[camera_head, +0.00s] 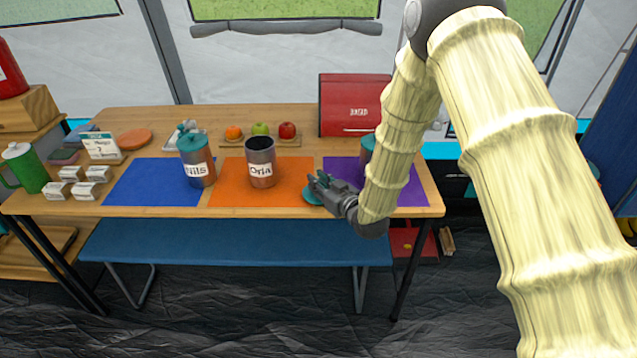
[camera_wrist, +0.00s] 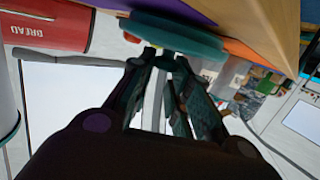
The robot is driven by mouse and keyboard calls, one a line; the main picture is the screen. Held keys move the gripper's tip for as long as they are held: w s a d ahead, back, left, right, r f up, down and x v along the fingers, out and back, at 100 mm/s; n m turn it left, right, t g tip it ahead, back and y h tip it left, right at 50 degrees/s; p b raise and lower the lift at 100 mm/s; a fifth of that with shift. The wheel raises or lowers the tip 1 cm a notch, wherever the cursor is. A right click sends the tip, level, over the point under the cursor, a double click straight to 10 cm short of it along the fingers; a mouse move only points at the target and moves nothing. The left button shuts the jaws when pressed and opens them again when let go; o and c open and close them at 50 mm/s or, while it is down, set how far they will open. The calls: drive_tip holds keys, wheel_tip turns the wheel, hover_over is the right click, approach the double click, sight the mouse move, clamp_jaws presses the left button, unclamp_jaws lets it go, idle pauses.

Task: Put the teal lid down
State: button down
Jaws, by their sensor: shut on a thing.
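The teal lid (camera_head: 312,197) is in my gripper (camera_head: 320,185), at the right edge of the orange mat near the purple mat. In the wrist view the lid (camera_wrist: 178,36) spans the fingertips (camera_wrist: 165,58), which are shut on it. It is low over the table; I cannot tell whether it touches. The jar labelled "Oria" (camera_head: 261,163) stands upright on the orange mat (camera_head: 226,193), with a dark open top. A jar labelled "ills" (camera_head: 197,165) wears a teal lid on the blue mat (camera_head: 145,185). A third jar (camera_head: 367,150) is mostly hidden behind my arm.
The purple mat (camera_head: 410,196) lies at the right end of the wooden table (camera_head: 150,115). A red bread box (camera_head: 350,108) and a board with fruit stand at the back.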

drive_tip(key=shift+f, duration=0.15)
drive_tip(key=c, duration=1.3)
unclamp_jaws()
drive_tip(key=shift+c, duration=0.2)
drive_tip(key=shift+r, duration=0.2)
drive_tip(key=v, duration=1.2)
drive_tip(key=shift+f+b, duration=0.15)
drive_tip(key=shift+b, duration=0.15)
